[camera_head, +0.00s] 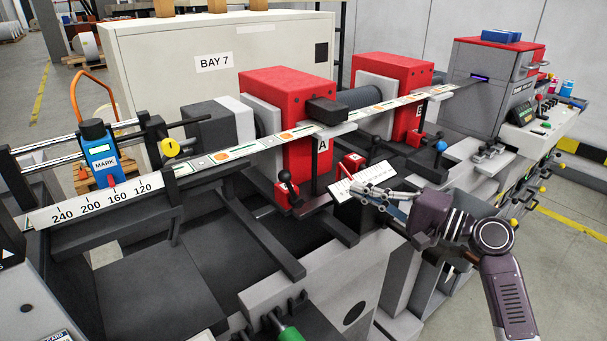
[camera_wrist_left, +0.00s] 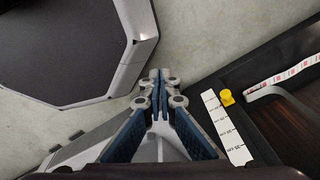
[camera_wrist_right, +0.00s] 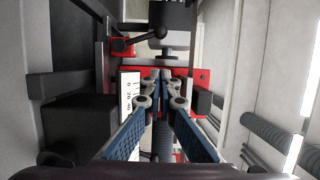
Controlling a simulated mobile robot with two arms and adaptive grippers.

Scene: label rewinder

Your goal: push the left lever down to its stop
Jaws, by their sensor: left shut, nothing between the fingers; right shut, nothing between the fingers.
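A lever with a black ball knob (camera_head: 284,177) stands upright on a red base at the left, in front of the red block marked A. I take it as the left lever. A black ball knob on an arm from a red block (camera_wrist_right: 122,46) also shows in the right wrist view; I cannot tell if it is the same lever. My right gripper (camera_head: 358,188) is shut and empty, to the right of the left lever and apart from it, over a white scale plate (camera_head: 342,190). My left gripper (camera_wrist_left: 160,78) is shut and empty in the left wrist view, and out of the head view.
A second lever with a blue knob (camera_head: 440,146) stands by the red block marked B. A ruler (camera_wrist_left: 225,125) with a yellow marker is right of my left gripper.

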